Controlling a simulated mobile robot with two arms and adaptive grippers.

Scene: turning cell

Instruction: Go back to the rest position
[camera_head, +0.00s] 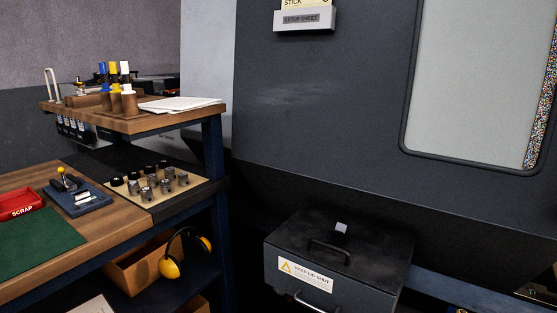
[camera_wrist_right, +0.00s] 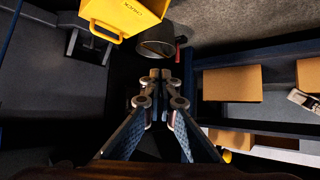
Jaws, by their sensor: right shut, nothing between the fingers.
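My right gripper (camera_wrist_right: 160,76) shows in the right wrist view. Its two fingers are together at the tips with nothing between them. It hangs over a dark area of floor, apart from the things around it. Neither gripper shows in the head view, and my left gripper is in no view.
The head view shows a workbench (camera_head: 95,235) with a tray of dark metal parts (camera_head: 185,190), a red scrap bin (camera_head: 20,205) and a black lidded box (camera_head: 345,262) beside a machine (camera_head: 330,110). The wrist view shows a yellow box (camera_wrist_right: 128,14), a round container (camera_wrist_right: 155,48) and cardboard boxes (camera_wrist_right: 232,84).

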